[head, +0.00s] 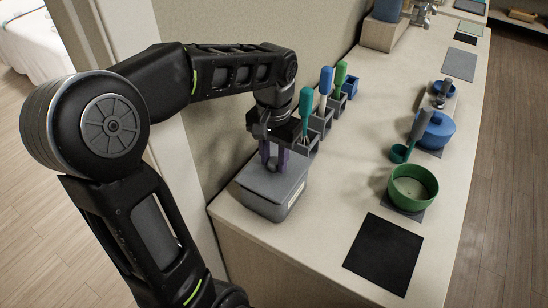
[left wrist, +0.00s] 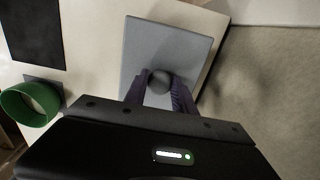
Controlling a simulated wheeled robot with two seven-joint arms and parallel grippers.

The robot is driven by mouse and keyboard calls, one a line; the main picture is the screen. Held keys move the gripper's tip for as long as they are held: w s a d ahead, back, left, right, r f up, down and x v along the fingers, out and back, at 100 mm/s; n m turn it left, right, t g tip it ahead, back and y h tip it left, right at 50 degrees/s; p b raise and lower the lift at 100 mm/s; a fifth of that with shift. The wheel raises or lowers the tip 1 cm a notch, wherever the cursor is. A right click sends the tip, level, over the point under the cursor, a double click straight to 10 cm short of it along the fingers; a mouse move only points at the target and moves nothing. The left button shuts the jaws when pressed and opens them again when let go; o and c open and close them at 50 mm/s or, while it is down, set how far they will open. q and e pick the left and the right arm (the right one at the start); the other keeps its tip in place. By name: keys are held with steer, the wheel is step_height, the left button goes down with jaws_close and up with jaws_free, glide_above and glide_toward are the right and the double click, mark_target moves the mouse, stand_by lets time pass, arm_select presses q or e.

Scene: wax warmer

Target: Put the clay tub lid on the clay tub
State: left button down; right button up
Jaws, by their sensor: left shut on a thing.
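The clay tub (head: 272,207) is a grey box with a pale label on its right side, at the near left corner of the counter. The grey square clay tub lid (head: 262,176) is over its top. In the left wrist view the lid (left wrist: 175,45) shows with a dark round knob (left wrist: 159,82) in its middle. My left gripper (head: 274,166) is above the tub, its purple fingers shut on the knob. The lid looks level and at the rim; I cannot tell if it is fully seated. My right gripper is out of view.
Holders with tools (head: 322,120) stand close behind the tub along the wall. A green bowl (head: 413,187), a blue pot (head: 437,131) and a small teal cup (head: 399,153) are at the right. A black mat (head: 384,254) lies in front. The middle of the counter (head: 340,180) is clear.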

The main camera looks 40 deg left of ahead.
arm_select(q)
steer(key=shift+f+b, duration=0.45)
steer(key=shift+f, duration=0.15)
steer(key=shift+r, duration=0.1)
steer(key=c, duration=0.9)
jaws_free()
steer(key=shift+c, duration=0.2)
steer(key=shift+r, duration=0.1)
steer(key=shift+r+p, duration=2.25)
steer(key=shift+r, duration=0.4)
steer(key=shift+r+p, duration=0.3)
steer(key=shift+r, duration=0.95)
steer(key=shift+f, duration=0.1)
